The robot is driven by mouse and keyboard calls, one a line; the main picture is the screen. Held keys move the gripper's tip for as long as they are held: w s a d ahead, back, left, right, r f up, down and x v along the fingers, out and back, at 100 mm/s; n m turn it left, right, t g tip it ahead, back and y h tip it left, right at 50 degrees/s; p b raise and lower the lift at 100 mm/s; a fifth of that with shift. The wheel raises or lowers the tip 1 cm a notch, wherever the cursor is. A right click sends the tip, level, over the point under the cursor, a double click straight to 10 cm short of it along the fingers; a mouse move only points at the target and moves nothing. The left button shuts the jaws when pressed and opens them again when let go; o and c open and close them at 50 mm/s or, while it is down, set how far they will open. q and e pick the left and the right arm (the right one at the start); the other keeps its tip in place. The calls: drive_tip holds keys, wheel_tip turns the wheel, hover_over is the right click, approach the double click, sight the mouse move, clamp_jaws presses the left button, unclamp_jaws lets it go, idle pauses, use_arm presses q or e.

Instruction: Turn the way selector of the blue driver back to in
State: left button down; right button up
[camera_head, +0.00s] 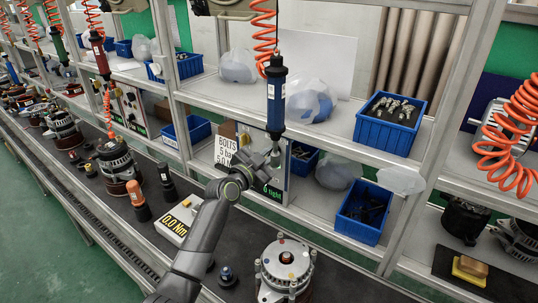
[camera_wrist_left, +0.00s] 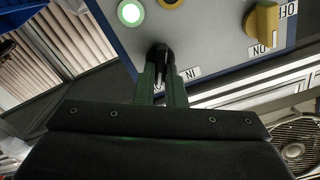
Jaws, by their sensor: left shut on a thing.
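The blue driver (camera_head: 276,92) hangs upright on an orange coiled cord in the head view. My left gripper (camera_head: 264,159) is at a control panel (camera_head: 284,190) just below the driver's tip. In the left wrist view, my left gripper (camera_wrist_left: 160,85) is shut on a small black knob (camera_wrist_left: 160,53), the way selector, on a grey panel with a blue edge. An upside-down "IN" label (camera_wrist_left: 189,73) shows beside the fingers. The fingers hide part of the knob and of its labelling, so its setting cannot be told. My right gripper is out of view.
In the wrist view, a yellow selector (camera_wrist_left: 262,22) and a lit green button (camera_wrist_left: 130,13) are near the knob. Blue bins (camera_head: 390,122) stand on the shelf. An alternator (camera_head: 285,268) and a yellow "0.0 Nm" display (camera_head: 179,220) are on the dark line below.

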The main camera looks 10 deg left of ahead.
use_arm(q)
drive_tip(key=shift+w+a+n+p, duration=0.1)
drive_tip(key=shift+a+n+p, duration=0.1)
drive_tip(key=shift+n, duration=2.7)
drive_tip(key=shift+w+a+n+p, duration=0.1)
drive_tip(key=shift+a+n+p, duration=0.05)
drive_tip(key=shift+n, duration=2.75)
drive_tip(key=c, duration=1.5)
unclamp_jaws()
drive_tip(key=shift+s, duration=0.1)
